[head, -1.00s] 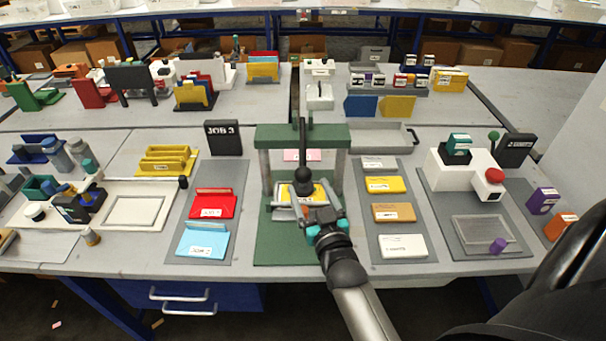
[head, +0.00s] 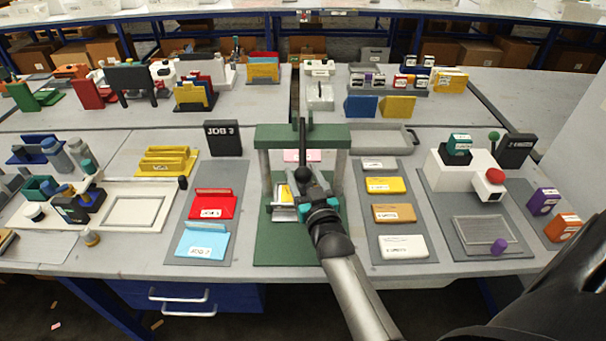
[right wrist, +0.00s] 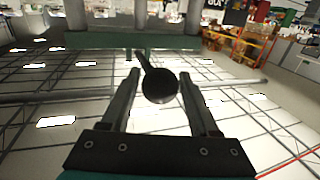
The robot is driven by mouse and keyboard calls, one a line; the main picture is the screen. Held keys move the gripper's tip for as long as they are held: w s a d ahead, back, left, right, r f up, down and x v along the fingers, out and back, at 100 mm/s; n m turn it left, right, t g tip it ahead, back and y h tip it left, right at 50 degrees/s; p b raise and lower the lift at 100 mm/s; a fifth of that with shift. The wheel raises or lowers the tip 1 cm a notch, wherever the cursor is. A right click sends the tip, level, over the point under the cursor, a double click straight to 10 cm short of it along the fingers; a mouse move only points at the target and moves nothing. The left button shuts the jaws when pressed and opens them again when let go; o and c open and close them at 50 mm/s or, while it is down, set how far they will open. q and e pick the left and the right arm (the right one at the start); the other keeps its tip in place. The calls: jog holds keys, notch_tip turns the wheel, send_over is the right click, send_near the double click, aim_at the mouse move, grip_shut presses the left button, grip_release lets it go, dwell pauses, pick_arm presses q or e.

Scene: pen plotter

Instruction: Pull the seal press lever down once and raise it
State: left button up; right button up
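The seal press has a green crossbeam (head: 275,134) on two grey posts and a green base (head: 268,245). Its black lever (head: 302,145) crosses the front of the beam and ends in a round black knob (head: 302,175). My right gripper (head: 308,186) is at the knob, above the press bed. In the right wrist view the knob (right wrist: 160,87) lies between the two open fingers, with a gap showing on each side. A yellow and white piece (head: 283,196) lies on the bed, partly hidden by my gripper. My left gripper is not in view.
Left of the press, a grey mat holds a red card holder (head: 213,205) and a light blue one (head: 203,241). To its right, another mat holds a yellow block (head: 384,185), a tan block (head: 394,212) and a white block (head: 403,246).

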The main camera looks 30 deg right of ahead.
grip_shut()
dwell(0.6)
